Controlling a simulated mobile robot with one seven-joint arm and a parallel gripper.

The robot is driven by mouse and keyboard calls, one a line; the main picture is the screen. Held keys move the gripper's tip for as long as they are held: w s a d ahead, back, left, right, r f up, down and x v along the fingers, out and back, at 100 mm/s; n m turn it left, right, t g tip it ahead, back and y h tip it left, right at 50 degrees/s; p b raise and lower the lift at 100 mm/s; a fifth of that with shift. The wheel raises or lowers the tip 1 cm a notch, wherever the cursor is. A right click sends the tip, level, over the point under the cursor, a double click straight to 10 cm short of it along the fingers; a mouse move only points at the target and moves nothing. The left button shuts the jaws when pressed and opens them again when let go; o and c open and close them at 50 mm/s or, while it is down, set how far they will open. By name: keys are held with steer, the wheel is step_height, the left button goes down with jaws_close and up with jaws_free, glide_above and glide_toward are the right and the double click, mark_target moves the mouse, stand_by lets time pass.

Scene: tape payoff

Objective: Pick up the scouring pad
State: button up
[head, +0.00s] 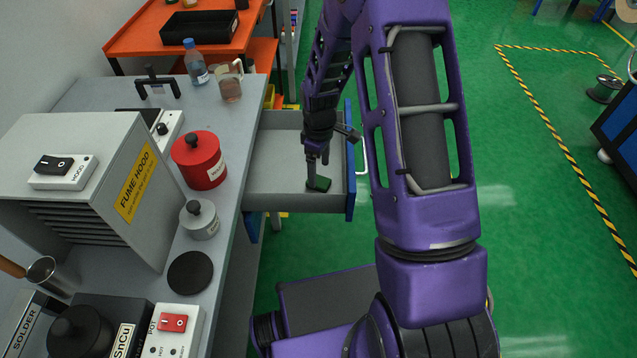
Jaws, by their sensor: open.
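The scouring pad (321,184) is a small dark green piece lying in an open grey drawer (275,178), towards its front right corner. My gripper (317,176) reaches down into the drawer with its fingertips right at the pad. The fingers partly cover the pad's left side. The jaws are open. I cannot tell from this view whether the fingers touch the pad or straddle it.
The drawer's walls and blue front (350,165) surround my gripper closely. The grey bench (225,205) to the left carries a red canister (200,160), a smaller grey canister (199,220), a bottle (195,66) and a fume hood box (95,180).

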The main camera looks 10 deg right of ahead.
mark_target(319, 180)
steer(key=f, duration=0.5)
steer(key=shift+w, duration=0.4)
jaws_close()
steer(key=shift+r, duration=0.15)
step_height(319, 180, up, 10)
stand_by(0.4)
